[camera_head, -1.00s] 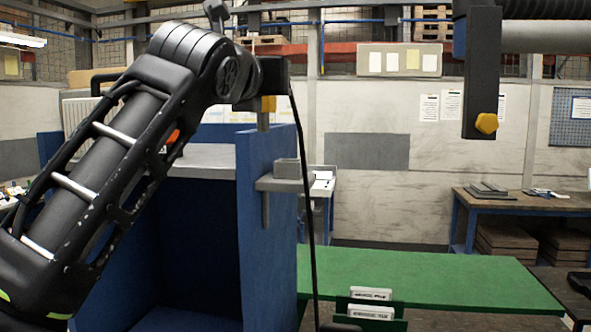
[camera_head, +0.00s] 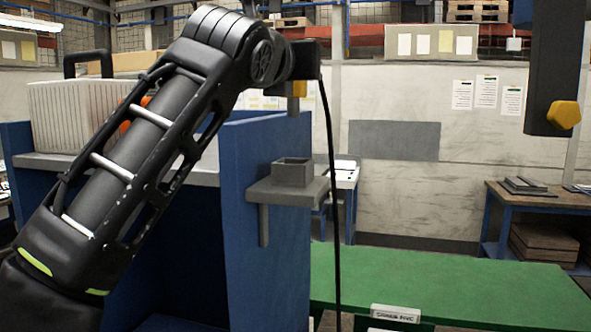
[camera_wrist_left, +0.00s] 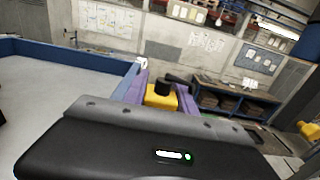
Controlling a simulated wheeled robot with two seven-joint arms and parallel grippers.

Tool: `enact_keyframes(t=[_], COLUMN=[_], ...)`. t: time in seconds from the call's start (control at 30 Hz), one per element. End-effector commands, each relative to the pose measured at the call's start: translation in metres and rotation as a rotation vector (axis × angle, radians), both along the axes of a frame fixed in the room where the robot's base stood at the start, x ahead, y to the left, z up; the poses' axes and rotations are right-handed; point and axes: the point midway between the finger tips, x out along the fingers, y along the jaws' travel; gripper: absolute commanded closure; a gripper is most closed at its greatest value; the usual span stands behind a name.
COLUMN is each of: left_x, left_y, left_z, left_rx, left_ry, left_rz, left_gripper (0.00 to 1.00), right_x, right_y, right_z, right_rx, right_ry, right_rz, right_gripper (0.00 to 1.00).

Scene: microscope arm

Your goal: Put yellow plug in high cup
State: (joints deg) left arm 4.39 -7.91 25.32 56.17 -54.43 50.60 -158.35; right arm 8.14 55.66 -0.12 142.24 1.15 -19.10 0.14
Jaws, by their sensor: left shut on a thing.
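My left gripper (camera_head: 297,80) comes in from the left, high in the head view, and points down. It is shut on the yellow plug (camera_head: 299,90), which has a grey lower end. In the left wrist view the plug (camera_wrist_left: 160,96) sits between the purple fingers with a black top. The high cup (camera_head: 293,173) is a small square grey cup on a grey bracket shelf on the side of the blue cabinet. The plug is above the cup in the picture, with a clear gap; the depth offset cannot be told. My right gripper is not in view.
The blue cabinet panel (camera_head: 262,215) stands beside the shelf. A dark post with a yellow knob (camera_head: 564,115) hangs at the upper right. A green table (camera_head: 450,285) lies below right. A black cable (camera_head: 330,170) hangs right of the cup.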

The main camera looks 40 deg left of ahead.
Motion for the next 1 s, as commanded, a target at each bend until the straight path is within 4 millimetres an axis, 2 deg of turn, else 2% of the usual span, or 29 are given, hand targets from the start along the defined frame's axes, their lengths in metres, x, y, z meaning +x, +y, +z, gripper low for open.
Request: enact_keyframes(t=[0.13,0.37,0.77,1.0], left_x=[-0.001,-0.001,0.000,-0.001], left_y=[0.000,0.001,0.000,0.000], left_z=[-0.013,-0.053,-0.059,-0.091], left_rx=[0.004,0.001,0.000,0.001], left_ry=[0.000,0.001,0.000,0.001], left_rz=[0.003,0.002,0.001,0.002], left_gripper=[1.00,1.00,1.00,1.00], right_x=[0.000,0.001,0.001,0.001], right_y=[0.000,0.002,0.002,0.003], right_z=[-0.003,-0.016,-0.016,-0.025], right_rx=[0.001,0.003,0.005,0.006], right_ry=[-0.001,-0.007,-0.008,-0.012], right_rz=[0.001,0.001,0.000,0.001], right_gripper=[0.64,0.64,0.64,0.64])
